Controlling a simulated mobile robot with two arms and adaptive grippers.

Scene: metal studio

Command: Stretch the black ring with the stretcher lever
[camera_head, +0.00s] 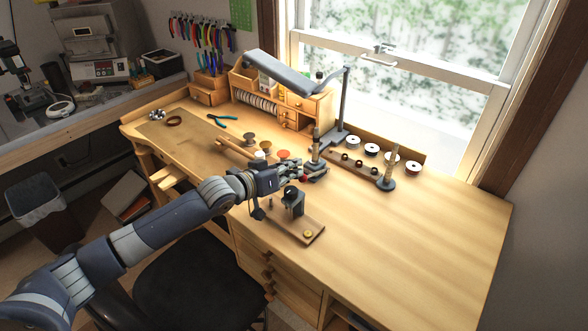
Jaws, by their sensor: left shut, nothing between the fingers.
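My left gripper (318,170) reaches over the middle of the bench, shut and empty. Just behind its fingertips stands a stepped, tapered post (316,136) on a dark base, which looks like the stretcher; the gripper partly hides its lower part. A small red piece (303,178) shows at the fingers; I cannot tell whether it is the lever's end or whether they touch it. A second tapered post (389,168) stands on a round dark base to the right. Small dark rings (358,163) sit on a wooden strip between the posts; I cannot tell which is the black ring. My right gripper is out of view.
A small black device (293,201) on a wooden board (308,232) stands in front of the gripper. A desk lamp (292,75) overhangs the back. Round spools (371,149) line the back edge. Pliers (222,120) lie at the left. The bench's right side (440,230) is clear.

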